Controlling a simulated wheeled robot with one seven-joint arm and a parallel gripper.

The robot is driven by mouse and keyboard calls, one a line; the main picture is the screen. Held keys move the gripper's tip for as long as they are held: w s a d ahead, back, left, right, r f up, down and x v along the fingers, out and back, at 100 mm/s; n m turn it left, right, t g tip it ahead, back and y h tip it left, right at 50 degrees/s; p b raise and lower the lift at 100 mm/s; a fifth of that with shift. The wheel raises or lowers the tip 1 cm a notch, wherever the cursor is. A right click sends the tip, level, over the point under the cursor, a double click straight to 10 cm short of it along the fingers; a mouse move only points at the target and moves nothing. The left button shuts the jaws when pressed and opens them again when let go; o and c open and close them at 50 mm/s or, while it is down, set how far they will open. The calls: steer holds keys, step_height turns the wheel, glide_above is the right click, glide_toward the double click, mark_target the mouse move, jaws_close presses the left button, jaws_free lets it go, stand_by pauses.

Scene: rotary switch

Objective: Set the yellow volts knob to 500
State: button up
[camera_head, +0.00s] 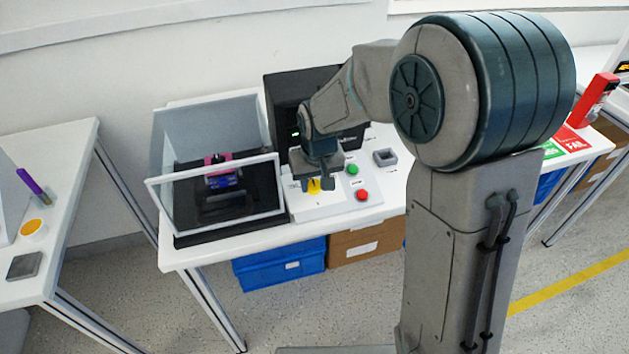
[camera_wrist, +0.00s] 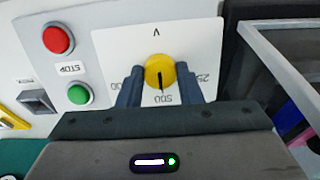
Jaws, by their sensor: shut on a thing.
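The yellow knob (camera_wrist: 158,66) sits on a white panel (camera_wrist: 200,40) marked V, between the two dark fingers of my gripper (camera_wrist: 159,84). The fingers are shut on it from both sides. The black pointer line on the knob points down in the wrist view, close to the left end of the upside-down 500 label (camera_wrist: 176,99). A 250 label shows to the right, partly cut by a finger, and another partly hidden label lies left. In the head view my gripper (camera_head: 315,186) comes down on the yellow knob (camera_head: 313,187).
A red button (camera_wrist: 58,39) with a STOP label and a green button (camera_wrist: 78,94) lie beside the panel. A clear-walled enclosure (camera_head: 215,165) stands close left of my gripper in the head view. A black box (camera_head: 290,95) stands behind.

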stand_by(0.4)
steer(key=o, duration=1)
steer(key=p+v, duration=0.1)
steer(key=v, duration=1.3)
steer(key=shift+w, duration=0.1)
steer(key=s+d+m+p, duration=0.1)
steer(key=s+d, duration=0.3)
steer(key=s, duration=0.1)
steer(key=s+d+r+m+p, duration=0.1)
steer(key=s+d+p, duration=0.1)
steer(key=s+d, duration=0.2)
steer(key=s+d+m+p, duration=0.1)
steer(key=s+d+p, duration=0.1)
steer(key=s+d, duration=0.3)
steer(key=shift+s+d+r+h, duration=0.1)
steer(key=shift+s+r+h, duration=0.1)
steer(key=shift+s, duration=0.6)
steer(key=shift+s+r+h, duration=0.1)
steer(key=shift+s+r, duration=0.05)
steer(key=shift+s, duration=0.65)
